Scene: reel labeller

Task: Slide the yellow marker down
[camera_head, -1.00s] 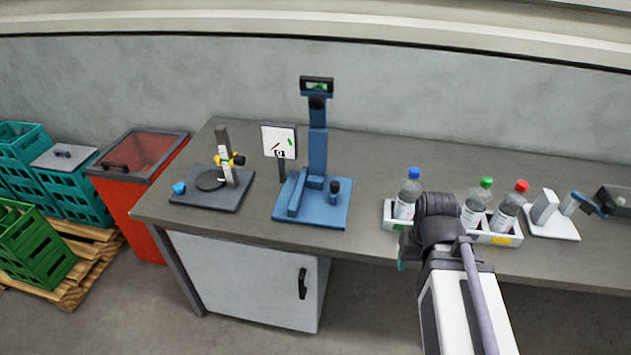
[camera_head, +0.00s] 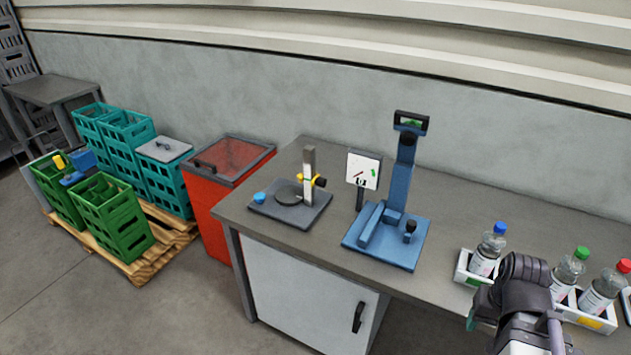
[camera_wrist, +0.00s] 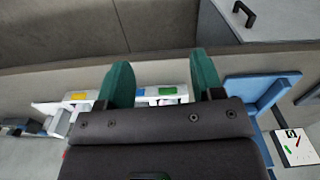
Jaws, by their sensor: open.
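The yellow marker (camera_head: 319,181) sits on the upright post (camera_head: 308,162) of a small dark-based stand (camera_head: 290,212) at the left end of the bench. It has a dark knob at its side and is partway up a white scale strip. My gripper (camera_wrist: 160,62) shows two green fingers spread apart with nothing between them in the wrist view. In the head view my arm is at the lower right, by the bottle tray, well away from the marker. The marker does not show in the wrist view.
A blue stand (camera_head: 400,185) and a white dial panel (camera_head: 363,170) stand right of the marker. A white tray (camera_head: 590,320) holds several bottles near my arm. A red bin (camera_head: 213,215) and green crates (camera_head: 112,215) are left of the bench.

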